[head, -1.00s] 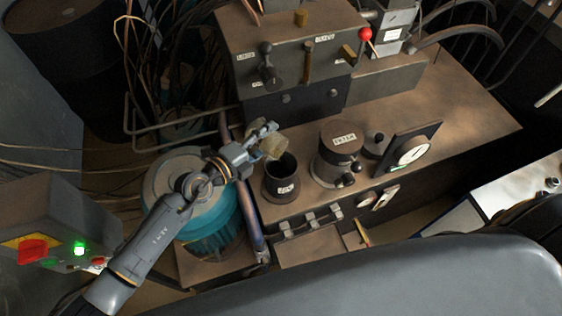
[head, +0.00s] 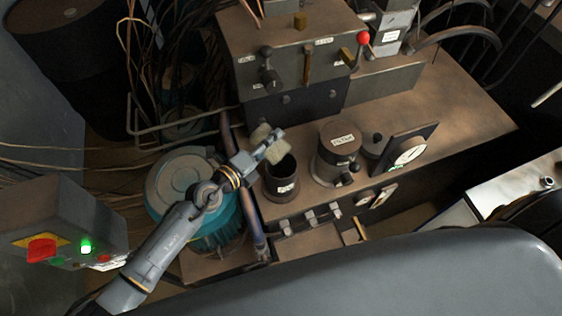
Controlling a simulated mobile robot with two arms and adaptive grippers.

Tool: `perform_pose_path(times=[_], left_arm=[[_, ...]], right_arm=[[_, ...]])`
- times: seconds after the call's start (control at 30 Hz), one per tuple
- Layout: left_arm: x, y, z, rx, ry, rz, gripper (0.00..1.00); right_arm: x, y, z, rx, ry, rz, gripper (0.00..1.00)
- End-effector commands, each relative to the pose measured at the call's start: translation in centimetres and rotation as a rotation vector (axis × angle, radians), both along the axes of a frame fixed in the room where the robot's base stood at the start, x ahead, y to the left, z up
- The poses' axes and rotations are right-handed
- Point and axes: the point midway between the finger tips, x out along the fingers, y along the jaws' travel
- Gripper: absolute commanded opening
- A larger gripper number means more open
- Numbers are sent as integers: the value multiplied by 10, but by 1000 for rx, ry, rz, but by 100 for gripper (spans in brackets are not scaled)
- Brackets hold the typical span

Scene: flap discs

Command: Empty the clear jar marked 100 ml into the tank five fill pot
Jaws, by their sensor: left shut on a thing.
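My left gripper (head: 270,142) is shut on a small pale, cloudy jar (head: 277,154). One finger crosses in front of the jar, which shows on both sides of it. The jar is held just above and at the back left of an open dark pot (head: 283,187) with a white label. The label is too small to read, and so is any mark on the jar. The jar looks tilted, but I cannot tell how far, nor see any contents or flow. The pot's inside is dark. My right gripper is not in view.
A lever box (head: 300,55) rises behind. A teal motor-like drum (head: 222,235) lies beneath my left arm. Small clips (head: 310,217) line the bench front.

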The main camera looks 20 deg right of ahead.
Motion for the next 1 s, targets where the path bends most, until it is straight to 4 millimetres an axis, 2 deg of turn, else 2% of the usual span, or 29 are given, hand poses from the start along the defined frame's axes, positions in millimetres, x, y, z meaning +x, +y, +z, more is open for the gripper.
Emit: perform_pose_path(times=[0.1,0.33,0.67,1.0], left_arm=[[-4,-2,8,36,-65,0,22],[-10,-6,10,109,-196,1,22],[-20,-11,12,214,-383,0,22],[-30,-17,11,314,-566,0,22]], right_arm=[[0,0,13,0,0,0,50],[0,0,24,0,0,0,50],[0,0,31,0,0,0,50],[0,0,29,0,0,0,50]])
